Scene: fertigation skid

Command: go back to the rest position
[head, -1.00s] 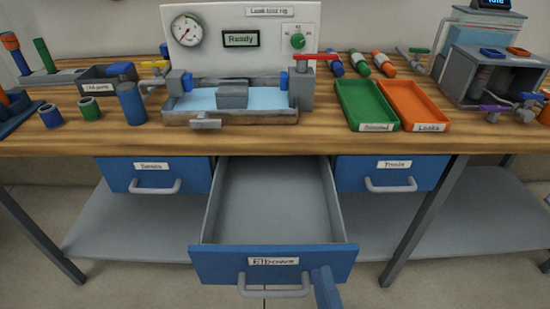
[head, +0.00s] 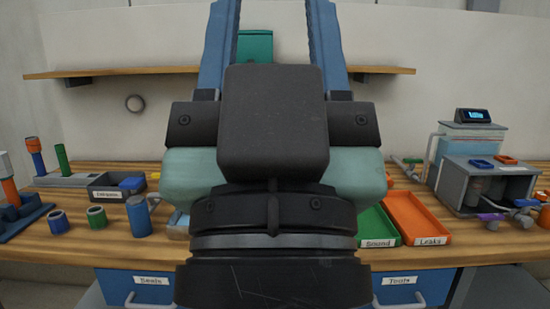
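My gripper (head: 272,20) fills the middle of the head view, raised in front of the bench and pointing up. Its two blue fingers stand wide apart at the top, with nothing held between them. Its dark body and wrist hide the middle of the bench, the test rig there and the place of the Elbows drawer below. I cannot tell how that drawer stands now.
The wooden bench (head: 85,247) carries a green tray (head: 376,224), an orange tray (head: 420,215), a grey bin (head: 105,189) and blue and green fittings. A shelf (head: 150,70) on the wall behind holds a teal box (head: 256,47). Two blue drawers, Seals (head: 120,293) and Tools (head: 430,287), look shut.

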